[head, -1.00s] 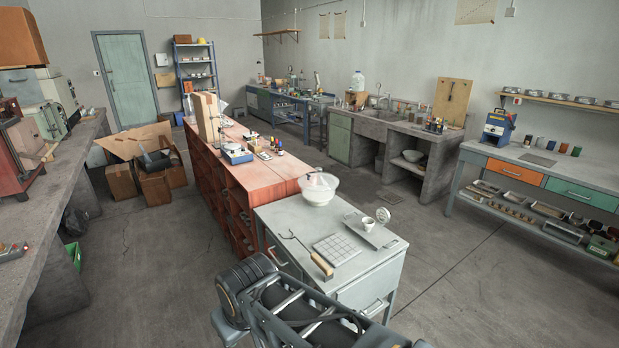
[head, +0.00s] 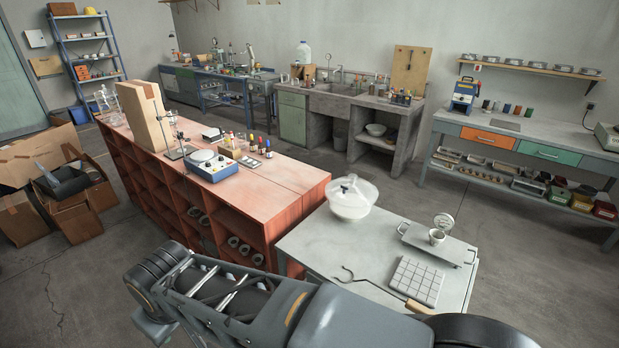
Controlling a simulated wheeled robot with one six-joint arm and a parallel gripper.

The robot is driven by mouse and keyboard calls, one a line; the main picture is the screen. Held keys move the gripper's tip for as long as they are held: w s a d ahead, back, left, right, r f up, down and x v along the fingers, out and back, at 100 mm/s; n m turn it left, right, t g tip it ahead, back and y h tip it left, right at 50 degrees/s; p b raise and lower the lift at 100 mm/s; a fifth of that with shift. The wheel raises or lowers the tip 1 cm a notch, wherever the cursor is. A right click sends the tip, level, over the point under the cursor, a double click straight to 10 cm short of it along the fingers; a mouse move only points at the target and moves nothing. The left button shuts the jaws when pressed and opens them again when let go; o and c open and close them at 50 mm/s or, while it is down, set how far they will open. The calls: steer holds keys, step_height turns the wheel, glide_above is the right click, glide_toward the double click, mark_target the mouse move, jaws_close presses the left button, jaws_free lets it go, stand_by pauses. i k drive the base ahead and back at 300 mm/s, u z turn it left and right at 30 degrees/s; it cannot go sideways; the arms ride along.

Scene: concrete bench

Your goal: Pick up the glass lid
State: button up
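A clear glass lid (head: 364,192) with a light knob appears to rest on a white bowl (head: 348,211) at the back left of the pale grey cabinet top. A white stick-like handle shows at the lid; I cannot tell whether it is the knob or a utensil. My arm runs across the bottom of the head view, in front of the cabinet. My gripper lies outside the picture, so its state is hidden.
A reddish wooden shelf unit (head: 285,179) adjoins at left. Concrete floor is open at right.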

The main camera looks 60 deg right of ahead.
mark_target(361, 192)
steer(key=i, duration=1.2)
steer(key=z, duration=3.4)
steer(key=i, duration=0.5)
steer(key=u, duration=0.1)
